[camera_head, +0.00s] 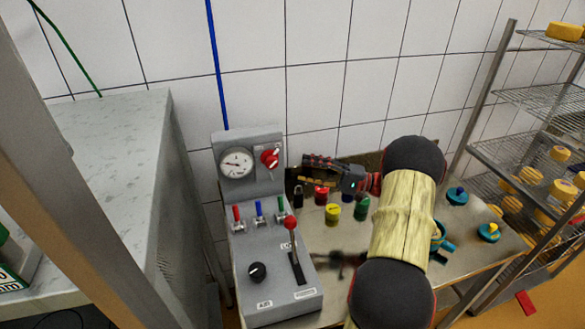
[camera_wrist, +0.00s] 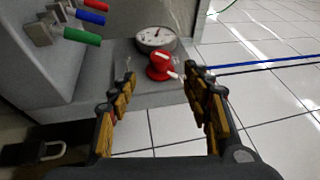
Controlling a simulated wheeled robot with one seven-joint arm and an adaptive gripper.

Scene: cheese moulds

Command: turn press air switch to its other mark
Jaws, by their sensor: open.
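A grey press console (camera_head: 235,277) stands against the tiled wall. Its upright panel carries a round gauge (camera_head: 236,163) and a red rotary switch (camera_head: 269,158) with a white mark. Lower down is a black knob (camera_head: 257,271) above a small label. My gripper (camera_head: 297,172) is just right of the panel, pointing left. In the wrist view my open gripper (camera_wrist: 158,80) has the red switch (camera_wrist: 160,66) ahead between its fingers, apart from them; the gauge (camera_wrist: 155,39) is beside it.
Red, blue and green small valve levers (camera_head: 258,209) and a red-topped lever (camera_head: 291,224) stand below the panel. A padlock (camera_head: 297,198) and several coloured knobs (camera_head: 333,212) are right of the console. A wire rack (camera_head: 530,145) holds cheeses at right.

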